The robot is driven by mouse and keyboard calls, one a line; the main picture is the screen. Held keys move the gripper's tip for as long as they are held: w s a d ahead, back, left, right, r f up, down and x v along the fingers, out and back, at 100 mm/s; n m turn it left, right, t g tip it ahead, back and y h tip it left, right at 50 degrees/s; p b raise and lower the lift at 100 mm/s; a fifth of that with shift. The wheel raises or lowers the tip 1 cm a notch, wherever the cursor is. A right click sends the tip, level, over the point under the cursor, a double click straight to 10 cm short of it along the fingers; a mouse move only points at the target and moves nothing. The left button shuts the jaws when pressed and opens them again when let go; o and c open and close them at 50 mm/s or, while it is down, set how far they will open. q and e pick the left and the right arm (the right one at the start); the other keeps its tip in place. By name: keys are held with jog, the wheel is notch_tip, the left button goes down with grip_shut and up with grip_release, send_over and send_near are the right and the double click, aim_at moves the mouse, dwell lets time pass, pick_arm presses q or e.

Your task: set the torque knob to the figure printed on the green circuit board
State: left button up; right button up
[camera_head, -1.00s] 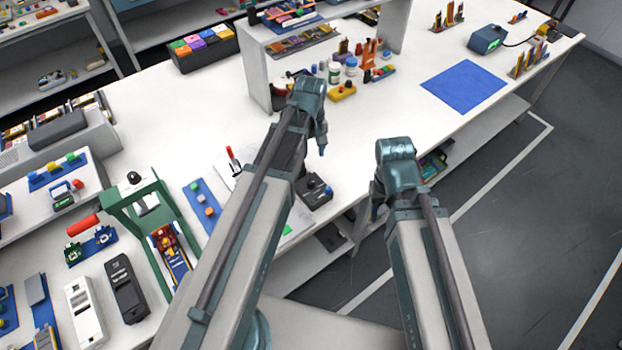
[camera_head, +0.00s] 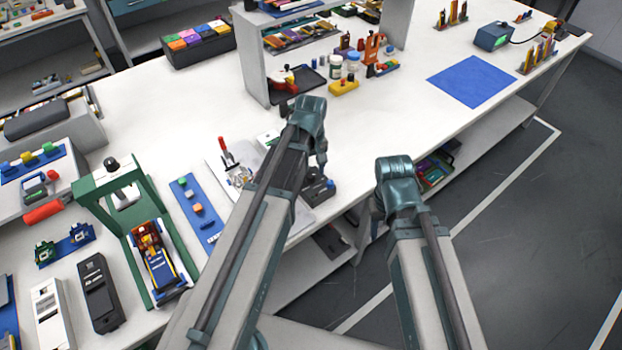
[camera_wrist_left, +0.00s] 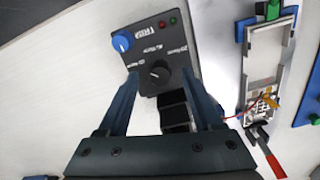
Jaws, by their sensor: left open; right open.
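A dark control box (camera_wrist_left: 155,50) lies below my left gripper in the left wrist view. It has a blue knob (camera_wrist_left: 122,41), a black knob (camera_wrist_left: 158,73), a red and a green light, and lettering too small to read surely. The box also shows in the head view (camera_head: 318,188). My left gripper (camera_wrist_left: 160,76) is open and empty, its fingers either side of the black knob; contact cannot be told. My right gripper (camera_head: 378,208) is open at the bench's front edge, its fingers mostly hidden. I cannot surely identify the green circuit board or any figure on it.
A fixture (camera_wrist_left: 268,60) with a red-handled clamp stands right of the box in the left wrist view. A green press (camera_head: 125,200) and blue strip (camera_head: 195,205) stand to the left in the head view.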

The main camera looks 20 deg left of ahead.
pick_arm(q)
jog(key=shift+f, duration=0.35)
pick_arm(e)
jog(key=shift+f, duration=0.3)
pick_arm(q)
grip_shut()
jog(key=shift+m, duration=0.4)
jog(key=m, duration=0.3)
jog(key=shift+m, duration=0.4)
jog(key=m, duration=0.4)
jog(key=shift+m, duration=0.7)
